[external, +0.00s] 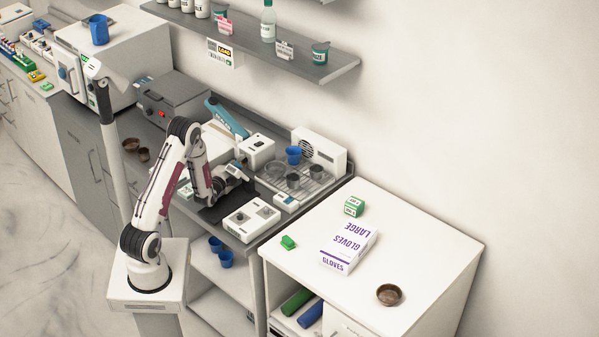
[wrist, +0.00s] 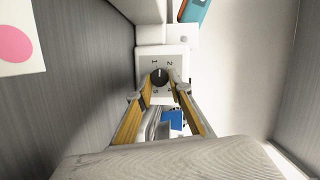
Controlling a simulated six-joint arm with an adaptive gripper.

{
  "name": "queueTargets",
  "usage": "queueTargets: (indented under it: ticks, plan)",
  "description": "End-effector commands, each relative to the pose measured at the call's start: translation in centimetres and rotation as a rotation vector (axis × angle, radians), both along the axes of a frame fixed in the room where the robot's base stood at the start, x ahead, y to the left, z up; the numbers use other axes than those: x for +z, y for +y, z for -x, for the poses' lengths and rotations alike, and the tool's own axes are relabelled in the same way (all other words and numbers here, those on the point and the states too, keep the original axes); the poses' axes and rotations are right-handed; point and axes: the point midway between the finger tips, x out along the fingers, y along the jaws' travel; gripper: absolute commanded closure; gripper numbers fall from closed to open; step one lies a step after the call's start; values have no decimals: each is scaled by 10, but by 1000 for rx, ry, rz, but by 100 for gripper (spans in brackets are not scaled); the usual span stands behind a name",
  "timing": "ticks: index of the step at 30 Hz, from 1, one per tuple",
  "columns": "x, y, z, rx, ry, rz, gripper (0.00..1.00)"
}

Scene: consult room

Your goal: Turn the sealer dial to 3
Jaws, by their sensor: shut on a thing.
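The sealer dial (wrist: 160,77) is a round black knob on a small white panel (wrist: 148,58) with small numerals around it. A short pale mark on the knob points toward the top of the wrist picture; which numeral it meets is too small to tell surely. My gripper (wrist: 161,87) has its two fingers on either side of the knob and is shut on it. In the external view my gripper (external: 240,172) is low over the bench, and the dial cannot be made out there. A teal lever (external: 226,116) stands behind; a teal part (wrist: 195,9) shows in the wrist view.
A white box device (external: 257,150) and a tray with cups (external: 326,184) stand right of my gripper. A white instrument (external: 250,220) lies in front. A grey unit (external: 172,98) stands left. A shelf (external: 250,42) runs above. The glove box (external: 348,250) is on the separate white cabinet.

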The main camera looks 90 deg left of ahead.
Motion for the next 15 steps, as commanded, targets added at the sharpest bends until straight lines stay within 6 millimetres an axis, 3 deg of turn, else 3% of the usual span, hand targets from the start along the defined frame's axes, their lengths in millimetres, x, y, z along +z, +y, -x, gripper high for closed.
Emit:
queueTargets:
  ticks: [7, 8, 9, 15]
  plan:
    - [0, 0, 0, 2, 0, 0, 100]
    - [0, 0, 0, 2, 0, 0, 75]
    - [0, 0, 0, 2, 0, 0, 65]
    - [0, 0, 0, 1, -1, 1, 63]
